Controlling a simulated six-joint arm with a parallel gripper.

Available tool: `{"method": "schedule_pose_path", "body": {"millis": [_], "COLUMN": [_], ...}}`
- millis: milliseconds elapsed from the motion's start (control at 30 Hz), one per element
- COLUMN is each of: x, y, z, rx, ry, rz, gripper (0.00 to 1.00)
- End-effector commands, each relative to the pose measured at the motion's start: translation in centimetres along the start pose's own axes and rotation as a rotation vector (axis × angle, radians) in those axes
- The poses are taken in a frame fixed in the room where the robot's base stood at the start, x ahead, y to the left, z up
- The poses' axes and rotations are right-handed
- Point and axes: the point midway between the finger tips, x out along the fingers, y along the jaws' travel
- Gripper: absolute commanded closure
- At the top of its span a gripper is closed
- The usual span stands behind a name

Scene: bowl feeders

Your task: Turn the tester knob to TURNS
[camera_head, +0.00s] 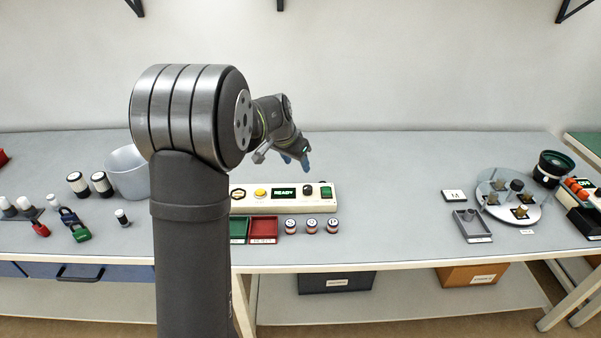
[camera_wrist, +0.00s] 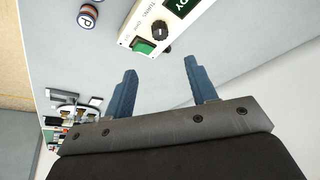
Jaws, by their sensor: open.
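The tester (camera_head: 290,204) is a long cream box on the table, with a yellow button and a lit display (camera_head: 284,193) reading READY. Its black knob (camera_head: 308,190) sits between the display and a green switch (camera_head: 326,191). In the wrist view the knob (camera_wrist: 161,29) is a ribbed dial near the top, with small lettering beside it; which mark it points to is too small to tell. My gripper (camera_head: 296,161) is above and behind the tester. Its blue fingers (camera_wrist: 160,68) are apart and empty, with the knob beyond the gap, untouched.
Green and red trays (camera_head: 264,227) and several small labelled cylinders (camera_head: 312,226) stand in front of the tester. A grey bowl (camera_head: 127,172), padlocks (camera_head: 76,228) and rollers lie left. A round plate (camera_head: 515,214) with parts stands right. The table between is clear.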

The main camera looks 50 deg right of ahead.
Motion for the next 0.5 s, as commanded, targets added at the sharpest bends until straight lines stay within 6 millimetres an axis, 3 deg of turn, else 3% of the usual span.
{"method": "schedule_pose_path", "body": {"millis": [200, 500], "x": [-2.4, -2.7], "y": [0.0, 0.0], "z": [0.0, 0.0], "rx": [0.001, 0.001], "ry": [0.0, -0.001], "rz": [0.0, 0.0], "gripper": [0.48, 0.48]}}
